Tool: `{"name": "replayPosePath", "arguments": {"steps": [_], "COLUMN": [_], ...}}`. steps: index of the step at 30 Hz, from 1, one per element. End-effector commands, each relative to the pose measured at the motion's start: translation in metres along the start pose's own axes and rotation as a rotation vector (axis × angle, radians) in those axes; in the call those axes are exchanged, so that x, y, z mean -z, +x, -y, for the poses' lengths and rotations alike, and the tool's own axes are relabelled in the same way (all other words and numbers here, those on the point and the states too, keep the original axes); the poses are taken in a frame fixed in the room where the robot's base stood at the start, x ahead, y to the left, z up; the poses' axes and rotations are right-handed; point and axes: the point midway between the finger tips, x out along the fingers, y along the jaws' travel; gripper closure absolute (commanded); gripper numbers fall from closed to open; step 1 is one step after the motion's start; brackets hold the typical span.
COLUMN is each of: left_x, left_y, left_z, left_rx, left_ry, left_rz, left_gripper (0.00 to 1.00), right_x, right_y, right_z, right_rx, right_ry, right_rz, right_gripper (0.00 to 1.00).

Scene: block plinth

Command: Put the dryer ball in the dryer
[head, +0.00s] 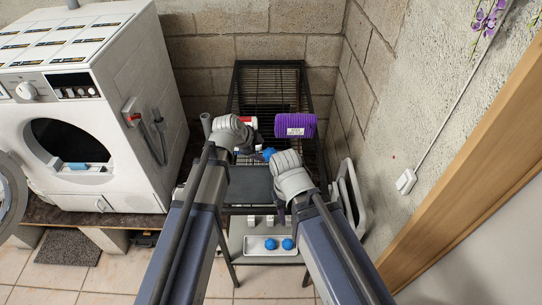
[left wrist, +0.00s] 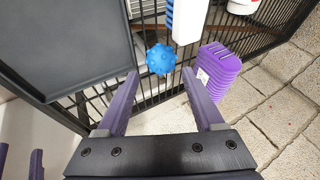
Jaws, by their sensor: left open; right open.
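A blue knobbly dryer ball (head: 268,154) rests on the black wire rack; it also shows in the left wrist view (left wrist: 160,59). My left gripper (left wrist: 160,74) is open, with the ball just beyond and between its purple fingertips, not gripped. In the head view its fingers are hidden behind the wrist. My right gripper (left wrist: 20,158) is open and empty, its purple fingertips at the lower left of the left wrist view. The white dryer (head: 140,90) stands at the left, its round door (head: 12,190) open. A pale blue item (head: 75,166) shows at its opening.
A purple ridged stack with a label (head: 296,126) stands right beside the ball. A dark flat tray (left wrist: 70,45) lies left of it. Two blue balls sit in a white tray (head: 270,252) on a lower surface. Block walls close off the back and right.

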Motion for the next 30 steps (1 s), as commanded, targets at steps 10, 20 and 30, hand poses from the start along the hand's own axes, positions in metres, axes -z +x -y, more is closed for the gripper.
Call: {"name": "replayPosePath", "arguments": {"steps": [10, 20, 30], "left_x": [0.001, 0.006, 0.007], "left_y": [0.018, 0.062, 0.063], "left_z": [0.0, 0.001, 0.002], "left_rx": [0.0, 0.0, 0.0], "left_ry": [0.001, 0.001, 0.0], "left_rz": [0.0, 0.0, 0.0], "left_gripper": [0.31, 0.31, 0.36], "right_x": [0.001, 0.003, 0.003], "right_y": [0.015, 0.049, 0.049], "right_z": [0.001, 0.004, 0.005], "right_rx": [0.0, 0.0, 0.0], "right_ry": [0.0, 0.0, 0.0], "right_rz": [0.0, 0.0, 0.0], "right_gripper": [0.5, 0.5, 0.5]}}
